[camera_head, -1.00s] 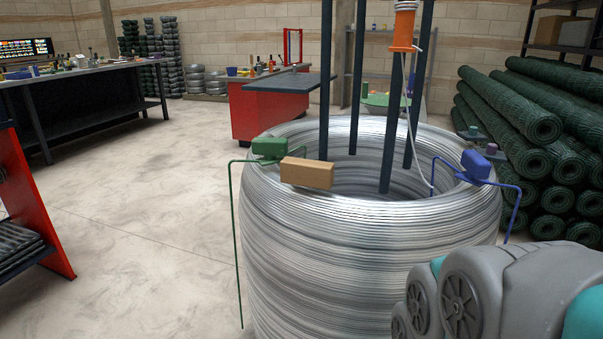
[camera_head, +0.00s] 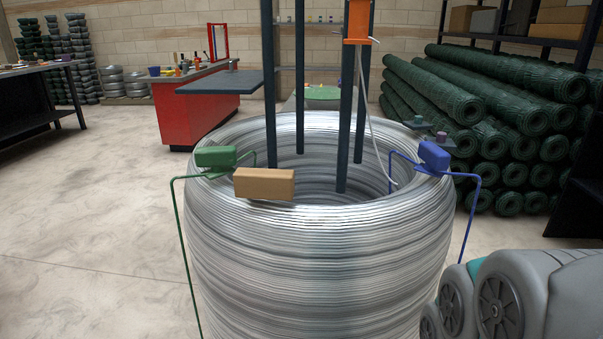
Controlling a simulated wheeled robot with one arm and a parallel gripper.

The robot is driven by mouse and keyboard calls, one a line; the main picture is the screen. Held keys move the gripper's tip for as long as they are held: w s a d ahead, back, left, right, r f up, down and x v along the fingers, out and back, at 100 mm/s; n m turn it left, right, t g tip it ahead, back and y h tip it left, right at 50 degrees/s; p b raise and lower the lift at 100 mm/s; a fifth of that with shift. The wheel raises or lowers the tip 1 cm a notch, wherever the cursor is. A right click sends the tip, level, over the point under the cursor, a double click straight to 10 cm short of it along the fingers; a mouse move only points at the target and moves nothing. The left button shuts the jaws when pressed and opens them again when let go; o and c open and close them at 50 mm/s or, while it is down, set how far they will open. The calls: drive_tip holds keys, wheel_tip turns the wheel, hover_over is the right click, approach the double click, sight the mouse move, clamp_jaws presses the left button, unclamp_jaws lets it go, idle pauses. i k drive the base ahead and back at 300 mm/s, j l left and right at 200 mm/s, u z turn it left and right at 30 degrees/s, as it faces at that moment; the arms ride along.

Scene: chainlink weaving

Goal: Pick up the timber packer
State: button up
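The timber packer (camera_head: 264,184) is a small tan wooden block. It lies on the top rim of a large coil of silvery wire (camera_head: 320,265), on the near left side. A green block with a bent green rod (camera_head: 215,157) sits just behind and left of it on the rim. Part of my arm, grey with teal, shows at the lower right. My gripper's fingers are not in view, and nothing visible touches the packer.
A blue block with a bent rod (camera_head: 434,156) sits on the coil's right rim. Dark upright posts (camera_head: 343,130) rise inside the coil. Green mesh rolls (camera_head: 480,100) are stacked at right. A red workbench (camera_head: 190,112) stands behind. The floor at left is clear.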

sight(278, 185)
drive_tip(key=j+z, duration=0.2)
drive_tip(key=j, duration=0.3)
drive_tip(key=j+z, duration=0.2)
drive_tip(key=j, duration=0.35)
drive_tip(key=k+j+z, duration=0.15)
drive_tip(key=j, duration=0.35)
drive_tip(key=j+z, duration=0.2)
drive_tip(key=j, duration=0.3)
drive_tip(key=k, duration=0.05)
